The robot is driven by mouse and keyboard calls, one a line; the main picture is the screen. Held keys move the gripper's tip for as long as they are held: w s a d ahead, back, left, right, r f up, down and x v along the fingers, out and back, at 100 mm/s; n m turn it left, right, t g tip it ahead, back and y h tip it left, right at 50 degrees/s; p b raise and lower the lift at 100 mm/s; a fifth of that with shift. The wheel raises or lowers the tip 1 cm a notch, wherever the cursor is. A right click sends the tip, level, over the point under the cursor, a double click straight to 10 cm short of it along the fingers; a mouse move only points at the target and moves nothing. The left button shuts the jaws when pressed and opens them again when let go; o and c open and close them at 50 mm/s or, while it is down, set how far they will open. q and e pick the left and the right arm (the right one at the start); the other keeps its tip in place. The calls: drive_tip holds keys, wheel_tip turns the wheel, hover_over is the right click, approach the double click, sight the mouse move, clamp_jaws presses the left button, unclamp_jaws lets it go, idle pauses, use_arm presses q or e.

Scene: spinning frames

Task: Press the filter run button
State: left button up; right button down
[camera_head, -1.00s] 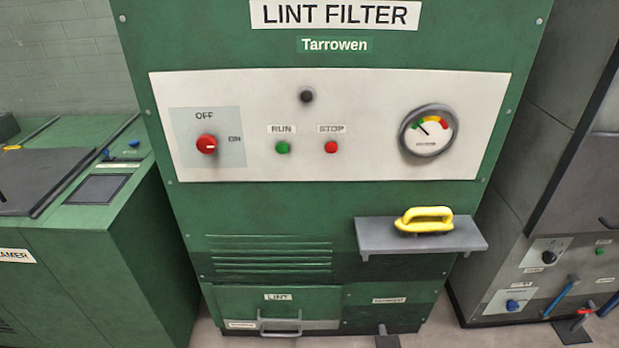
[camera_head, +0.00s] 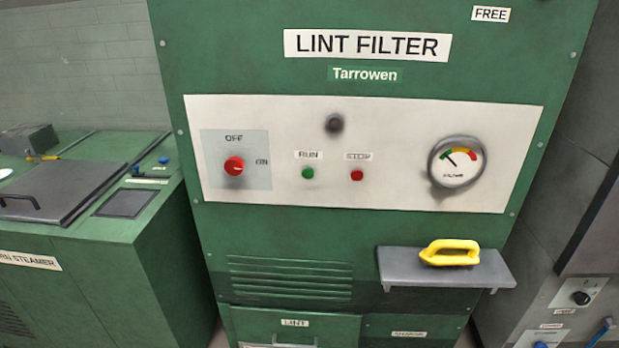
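The green lint filter cabinet (camera_head: 300,230) stands straight ahead with a white control panel (camera_head: 390,125). The green run button (camera_head: 308,173) sits below the RUN label, left of the red stop button (camera_head: 357,175). A red rotary knob (camera_head: 234,166) is at the panel's left, between OFF and a blurred second label; which way it points is hard to tell. A dark round lamp or knob (camera_head: 334,124) is above the buttons. A gauge (camera_head: 457,161) is at the right, its needle toward the upper left. Neither of my grippers is in view.
A grey shelf (camera_head: 495,272) with a yellow-handled tool (camera_head: 450,253) juts out below the gauge. A green steamer (camera_head: 90,270) stands at left, and a grey machine (camera_head: 590,290) at right. The space before the panel looks clear.

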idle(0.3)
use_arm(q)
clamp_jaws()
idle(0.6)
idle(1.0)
